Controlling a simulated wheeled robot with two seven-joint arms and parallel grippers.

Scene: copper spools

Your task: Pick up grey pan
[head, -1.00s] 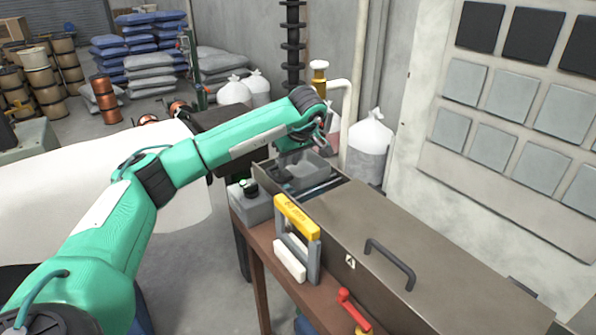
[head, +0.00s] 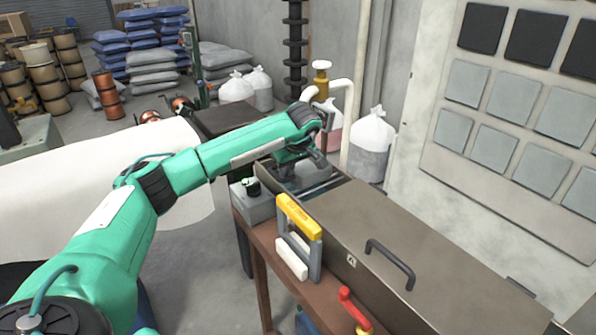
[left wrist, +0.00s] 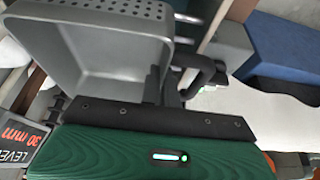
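The grey pan (head: 313,178) is a square, open-topped pan at the left end of the long metal box, partly hidden by my left gripper. My left gripper (head: 308,160) is low at the pan's near side. In the left wrist view its dark fingers (left wrist: 170,85) are close beside the pan's right wall. I cannot tell whether they are closed on it. My right gripper is not in view.
The long brown metal box (head: 440,255) with a black handle runs right from the pan. A yellow-and-grey frame tool (head: 300,235) and a grey box with a dark knob (head: 252,205) stand in front. A white bag (head: 370,145) and a pipe are behind.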

